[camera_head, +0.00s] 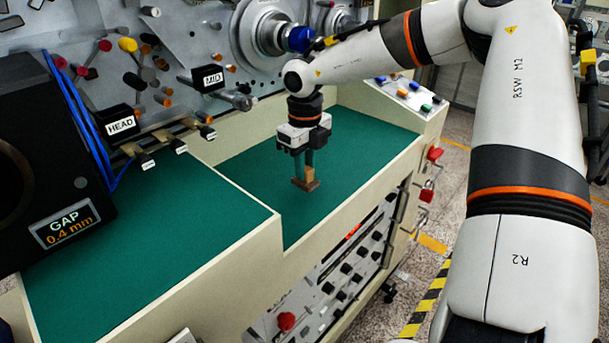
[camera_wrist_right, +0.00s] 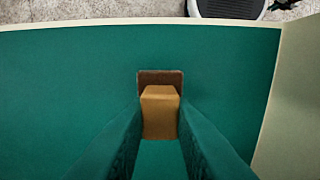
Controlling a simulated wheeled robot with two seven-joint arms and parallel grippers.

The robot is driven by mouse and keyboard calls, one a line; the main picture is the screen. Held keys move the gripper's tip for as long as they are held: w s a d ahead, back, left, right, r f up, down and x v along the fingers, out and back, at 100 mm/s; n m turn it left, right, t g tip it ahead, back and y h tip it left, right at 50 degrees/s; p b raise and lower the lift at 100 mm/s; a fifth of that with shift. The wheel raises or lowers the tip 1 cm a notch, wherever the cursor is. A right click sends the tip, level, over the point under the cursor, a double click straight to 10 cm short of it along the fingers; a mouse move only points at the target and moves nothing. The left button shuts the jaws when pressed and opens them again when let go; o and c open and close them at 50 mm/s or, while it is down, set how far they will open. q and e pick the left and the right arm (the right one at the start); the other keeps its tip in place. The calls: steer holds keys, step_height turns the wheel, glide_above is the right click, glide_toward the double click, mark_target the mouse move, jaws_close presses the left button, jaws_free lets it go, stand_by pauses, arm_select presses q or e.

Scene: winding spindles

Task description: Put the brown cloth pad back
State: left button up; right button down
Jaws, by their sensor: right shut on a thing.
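The brown cloth pad (camera_head: 306,185) has a flat dark brown base and a tan block-shaped handle. It is over the green surface of the right-hand bay, upright, close to the front wall. My right gripper (camera_head: 309,167) points straight down and is shut on the tan handle. In the right wrist view the brown base (camera_wrist_right: 160,76) shows past the tan handle (camera_wrist_right: 160,108), between the two green fingers (camera_wrist_right: 158,128). I cannot tell whether the base touches the green surface or hangs just above it. My left gripper is not in view.
The green bench floor (camera_head: 365,140) is clear around the pad. A cream front wall (camera_head: 340,215) borders it. The machine panel with HEAD (camera_head: 121,125) and MID (camera_head: 212,79) spindles stands behind. A black GAP display box (camera_head: 60,170) stands at left.

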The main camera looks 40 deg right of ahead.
mark_target(306, 167)
step_height(306, 167, down, 2)
steer(key=shift+f, duration=0.55)
steer(key=c, duration=1.3)
jaws_free()
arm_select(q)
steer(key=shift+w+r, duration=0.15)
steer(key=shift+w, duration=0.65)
arm_select(e)
steer(key=shift+o, duration=0.2)
steer(key=shift+r, duration=0.45)
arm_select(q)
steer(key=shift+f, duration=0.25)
arm_select(e)
step_height(306, 167, up, 11)
steer(key=shift+r, duration=0.1)
